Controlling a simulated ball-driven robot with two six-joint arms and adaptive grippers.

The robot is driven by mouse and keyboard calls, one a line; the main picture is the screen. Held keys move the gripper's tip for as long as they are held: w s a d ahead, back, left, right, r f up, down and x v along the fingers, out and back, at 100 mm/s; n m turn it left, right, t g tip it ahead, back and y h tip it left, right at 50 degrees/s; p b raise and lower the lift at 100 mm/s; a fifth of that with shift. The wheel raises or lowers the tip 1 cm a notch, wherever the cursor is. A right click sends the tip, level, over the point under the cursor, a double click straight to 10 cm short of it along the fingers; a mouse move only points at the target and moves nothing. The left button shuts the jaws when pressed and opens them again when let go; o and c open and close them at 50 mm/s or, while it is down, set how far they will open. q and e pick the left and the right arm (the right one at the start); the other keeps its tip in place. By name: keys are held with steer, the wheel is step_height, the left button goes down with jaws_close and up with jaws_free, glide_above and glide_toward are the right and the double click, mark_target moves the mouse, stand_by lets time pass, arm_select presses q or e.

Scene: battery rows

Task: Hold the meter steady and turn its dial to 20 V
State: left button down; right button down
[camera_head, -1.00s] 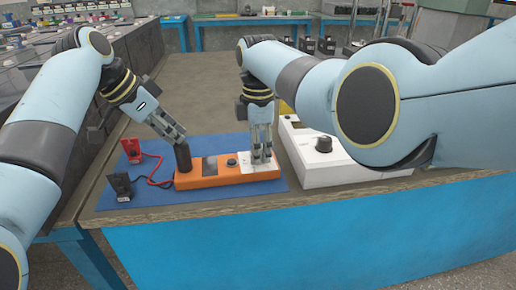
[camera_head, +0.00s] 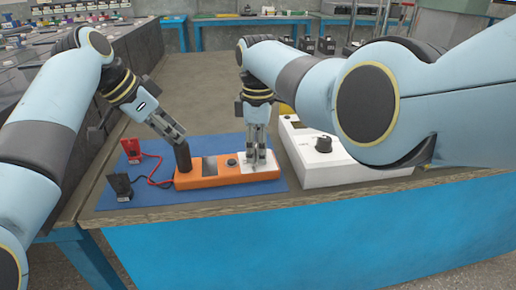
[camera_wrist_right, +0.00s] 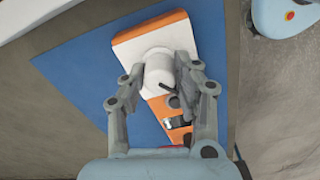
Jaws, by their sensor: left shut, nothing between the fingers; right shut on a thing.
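The orange meter (camera_head: 215,180) lies on a blue mat (camera_head: 150,197), with a dark screen, a small dark knob and a dark upright post (camera_head: 183,157) at its left end. My left gripper (camera_head: 178,133) is shut and empty, its tips at the top of the post; I cannot tell whether they touch. My right gripper (camera_head: 256,160) points down over the meter's white right-hand panel. In the right wrist view, the right gripper (camera_wrist_right: 160,85) has its fingers on both sides of the white round dial (camera_wrist_right: 158,66). The dial's markings are too small to read.
A white box (camera_head: 318,165) with a black knob stands close on the right.

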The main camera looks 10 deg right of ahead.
steer(key=m, duration=0.4)
steer(key=shift+m, duration=0.3)
steer(key=m, duration=0.5)
steer(key=shift+a, duration=0.1)
arm_select(q)
steer(key=shift+d, duration=0.1)
arm_select(e)
steer(key=m, duration=0.9)
steer(key=shift+a+m, duration=0.1)
steer(key=shift+m, duration=0.2)
steer(key=c, duration=1.3)
jaws_free()
arm_select(q)
steer(key=shift+f, duration=0.1)
arm_select(e)
steer(key=o, duration=0.3)
